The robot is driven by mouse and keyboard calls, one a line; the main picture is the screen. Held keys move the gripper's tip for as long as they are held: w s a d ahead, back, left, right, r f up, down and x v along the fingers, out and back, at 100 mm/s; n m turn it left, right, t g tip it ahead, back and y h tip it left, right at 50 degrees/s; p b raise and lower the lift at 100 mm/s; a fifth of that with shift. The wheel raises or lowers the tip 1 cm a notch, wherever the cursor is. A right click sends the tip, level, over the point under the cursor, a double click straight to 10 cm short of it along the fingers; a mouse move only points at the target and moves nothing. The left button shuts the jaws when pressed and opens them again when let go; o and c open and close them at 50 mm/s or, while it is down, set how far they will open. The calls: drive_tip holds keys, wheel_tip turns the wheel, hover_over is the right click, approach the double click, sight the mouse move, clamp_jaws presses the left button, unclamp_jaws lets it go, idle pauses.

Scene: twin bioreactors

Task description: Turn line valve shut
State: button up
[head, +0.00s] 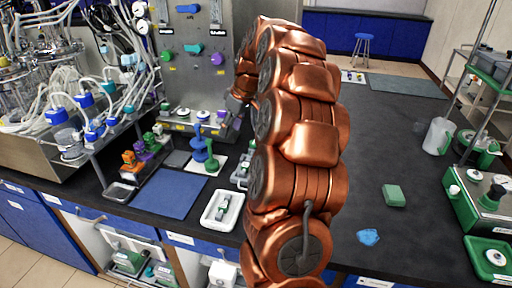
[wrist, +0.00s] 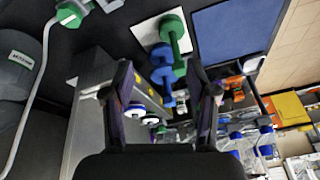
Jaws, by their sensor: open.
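The grey upright panel (head: 205,80) at the back carries a teal handle (head: 193,47), a blue handle (head: 187,8), a green knob (head: 167,56) and a purple knob (head: 217,58). I cannot tell which of these is the line valve; their labels are too small to read. My gripper (wrist: 160,72) is open and empty in the wrist view, its two dark fingers apart. In the head view it is mostly hidden behind my copper arm, near the panel's lower right. No panel handle lies between the fingers.
A blue stand (head: 199,150) and a green dumbbell-shaped piece (head: 211,163) stand on the bench, near a blue mat (head: 170,193) and a white tray (head: 222,210). Bioreactor tubing (head: 75,100) crowds the left.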

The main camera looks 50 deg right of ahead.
drive_tip(key=h+b, duration=0.1)
drive_tip(key=b, duration=0.1)
approach(254, 142)
drive_tip(key=shift+t, duration=0.3)
drive_tip(key=shift+s+p+x, duration=0.15)
drive_tip(key=shift+p+x, duration=0.2)
drive_tip(key=shift+x, duration=1.75)
drive_tip(key=shift+s+p+x, duration=0.15)
drive_tip(key=shift+p+x, duration=0.2)
drive_tip(key=shift+x, duration=1.75)
drive_tip(key=shift+f, duration=0.1)
clamp_jaws()
